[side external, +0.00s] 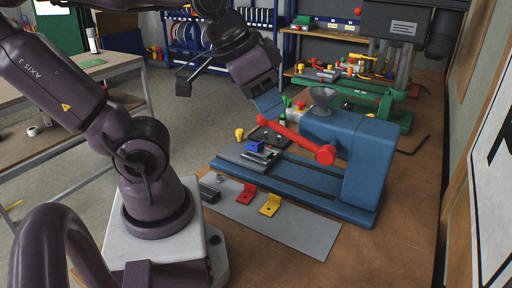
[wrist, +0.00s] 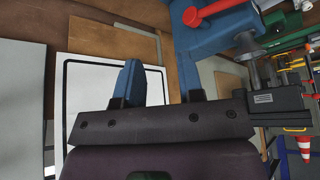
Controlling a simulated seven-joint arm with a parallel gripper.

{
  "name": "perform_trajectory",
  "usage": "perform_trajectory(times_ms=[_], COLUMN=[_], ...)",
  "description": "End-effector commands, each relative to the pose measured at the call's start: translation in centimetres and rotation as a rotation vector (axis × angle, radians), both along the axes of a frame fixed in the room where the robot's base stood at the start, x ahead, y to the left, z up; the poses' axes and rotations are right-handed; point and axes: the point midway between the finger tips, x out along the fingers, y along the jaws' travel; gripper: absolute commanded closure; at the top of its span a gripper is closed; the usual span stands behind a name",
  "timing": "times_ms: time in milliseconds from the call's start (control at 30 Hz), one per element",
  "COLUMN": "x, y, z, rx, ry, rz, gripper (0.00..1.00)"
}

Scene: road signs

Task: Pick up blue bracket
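A small blue piece, apparently the blue bracket (side external: 255,146), lies among metal parts on the bed of the blue machine (side external: 365,165) in the side view. Its exact shape is too small to tell. I cannot make it out in the wrist view. My gripper (side external: 268,104) is above and beyond it, near the red-handled lever, apart from it. In the wrist view my gripper (wrist: 160,84) shows a blue finger on the left and one on the right with a gap between them, and nothing is held there.
A red bracket (side external: 246,193) and a yellow bracket (side external: 270,205) stand on a grey mat (side external: 305,236) in front of the machine. A red lever (side external: 290,137) crosses above the bed, close to the blue piece. A green machine (side external: 375,97) stands behind.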

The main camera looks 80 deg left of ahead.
Motion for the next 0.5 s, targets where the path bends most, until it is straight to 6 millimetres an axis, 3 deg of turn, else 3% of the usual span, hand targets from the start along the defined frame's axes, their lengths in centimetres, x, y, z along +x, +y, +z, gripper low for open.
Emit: perform_trajectory(times_ms=[133, 233, 400, 500], x=[1.6, 1.8, -1.4, -4.1], y=[5.3, 11.3, 20.6, 24.4], z=[-2.2, -4.9, -10.2, -13.6], rx=[0.054, 0.113, 0.185, 0.191], ry=[0.04, 0.082, 0.165, 0.191], rz=[0.175, 0.344, 0.569, 0.649], gripper=[0.65, 0.65, 0.65, 0.65])
